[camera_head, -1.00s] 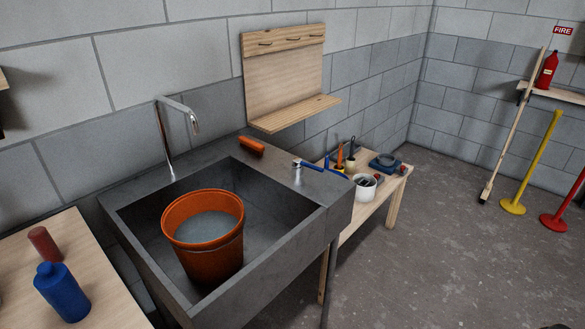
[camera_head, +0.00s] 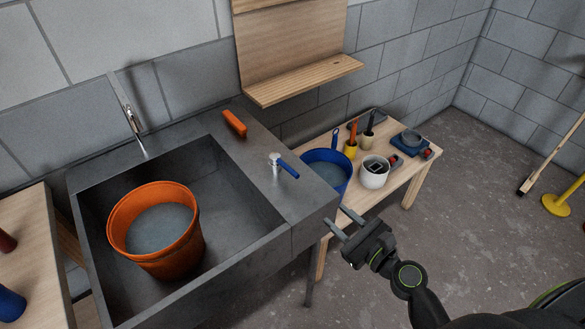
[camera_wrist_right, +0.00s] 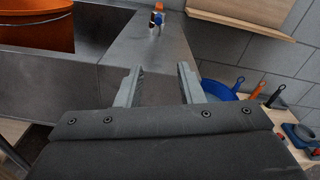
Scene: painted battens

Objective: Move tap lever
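The tap lever (camera_head: 287,168) has a blue handle on a metal stem and stands on the sink's right ledge. The tap spout (camera_head: 133,119) rises at the sink's back left. My right gripper (camera_head: 341,219) is open and empty, in front of the sink's right corner, apart from the lever. In the right wrist view its two fingers (camera_wrist_right: 157,85) stand apart with the ledge between them. My left gripper is not in view.
An orange bucket (camera_head: 178,252) with water stands in the grey sink (camera_head: 235,262). An orange brush (camera_head: 234,123) lies on the back ledge. A wooden table (camera_head: 403,180) at right holds a blue pan (camera_head: 335,183), a white pot (camera_head: 374,172) and brushes. A wooden shelf (camera_head: 305,80) hangs above.

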